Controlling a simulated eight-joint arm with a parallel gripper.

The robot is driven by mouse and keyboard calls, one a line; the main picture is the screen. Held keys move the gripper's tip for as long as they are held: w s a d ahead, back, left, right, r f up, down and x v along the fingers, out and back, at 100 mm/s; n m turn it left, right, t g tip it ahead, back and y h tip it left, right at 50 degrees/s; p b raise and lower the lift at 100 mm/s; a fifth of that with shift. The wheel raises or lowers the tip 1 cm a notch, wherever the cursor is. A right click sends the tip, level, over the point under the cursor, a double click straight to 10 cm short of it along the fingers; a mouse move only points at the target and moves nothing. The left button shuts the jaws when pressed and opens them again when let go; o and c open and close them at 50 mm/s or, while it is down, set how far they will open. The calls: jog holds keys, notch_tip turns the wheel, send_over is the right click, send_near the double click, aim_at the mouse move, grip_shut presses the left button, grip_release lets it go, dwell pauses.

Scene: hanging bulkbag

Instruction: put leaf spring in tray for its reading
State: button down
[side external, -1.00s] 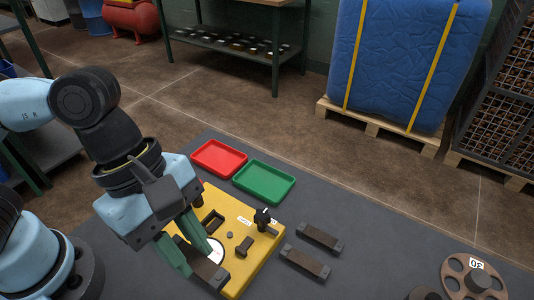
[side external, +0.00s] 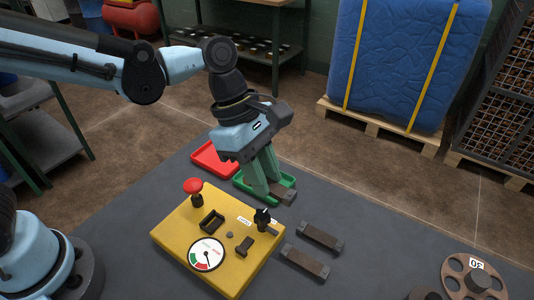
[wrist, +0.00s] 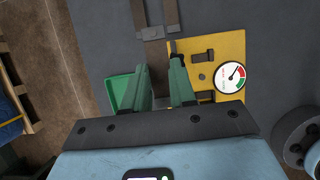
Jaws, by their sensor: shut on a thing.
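My gripper (side external: 268,188) has green fingers, shut on a dark brown leaf spring (side external: 284,195). In the side view the spring overlaps the right front end of the green tray (side external: 244,188); its height above the tray is hard to tell. In the wrist view the spring (wrist: 156,54) lies between the fingertips, with the green tray (wrist: 122,94) to the left. The yellow test block (side external: 178,231) has a dial (side external: 207,254) with red and green zones, a red mushroom button (side external: 193,186), a dark square slot (side external: 212,221) and a black knob (side external: 262,215).
A red tray (side external: 207,158) stands beside the green one, partly behind my gripper. Two similar dark bars (side external: 320,237) (side external: 305,262) lie on the grey mat right of the yellow block. Mat between is clear.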

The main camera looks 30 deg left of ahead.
jog(key=w+a+f, duration=0.2)
jog(key=w, duration=0.1)
jog(key=w+a+f, duration=0.2)
jog(key=w+a, duration=0.1)
jog(key=w+a+f, duration=0.2)
jog(key=w+f, duration=0.1)
jog(key=shift+w+a, duration=0.1)
jog(key=shift+a, duration=0.1)
jog(key=shift+w+a+f, duration=0.1)
jog(key=shift+f, duration=1.95)
jog(key=shift+f, duration=0.15)
jog(key=c, duration=0.9)
grip_release()
jog(key=shift+c, duration=0.2)
